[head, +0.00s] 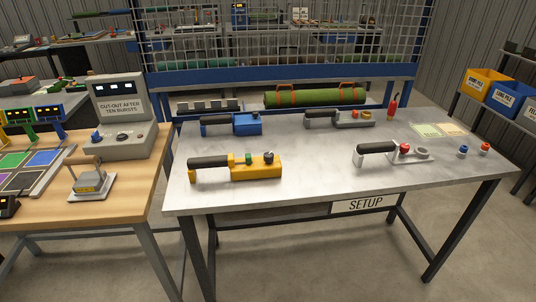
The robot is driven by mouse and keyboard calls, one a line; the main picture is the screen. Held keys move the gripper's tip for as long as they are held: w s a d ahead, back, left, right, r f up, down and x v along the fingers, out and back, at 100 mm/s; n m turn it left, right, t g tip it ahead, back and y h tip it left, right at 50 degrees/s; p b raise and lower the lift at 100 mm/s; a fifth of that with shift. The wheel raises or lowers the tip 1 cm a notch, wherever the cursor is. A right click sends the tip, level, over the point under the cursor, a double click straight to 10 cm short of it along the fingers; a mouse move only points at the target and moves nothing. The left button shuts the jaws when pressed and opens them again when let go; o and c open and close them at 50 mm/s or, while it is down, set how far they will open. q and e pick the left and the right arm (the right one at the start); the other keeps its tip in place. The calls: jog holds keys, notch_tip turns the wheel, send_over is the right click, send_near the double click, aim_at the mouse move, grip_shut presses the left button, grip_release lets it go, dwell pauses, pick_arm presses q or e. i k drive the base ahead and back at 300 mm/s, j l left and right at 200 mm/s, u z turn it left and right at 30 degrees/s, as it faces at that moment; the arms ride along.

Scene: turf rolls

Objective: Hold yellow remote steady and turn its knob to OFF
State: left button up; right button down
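The yellow remote (243,173) lies near the front left of the grey metal table. Its black grip (208,162) points left. A green button and a dark knob (268,157) sit on top of its right part. The knob's setting and any OFF marking are too small to read. Neither of my grippers is in view, and nothing touches the remote.
Behind the remote lie a blue remote (246,124) and a grey one (345,119). A white-grey one (391,153) lies to the right, near small blue and red knobs. A wooden bench (133,190) stands left. The table's front middle is clear.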

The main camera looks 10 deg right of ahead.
aim_at(269, 156)
jog(key=i+l, duration=0.1)
jog(key=i, duration=0.9)
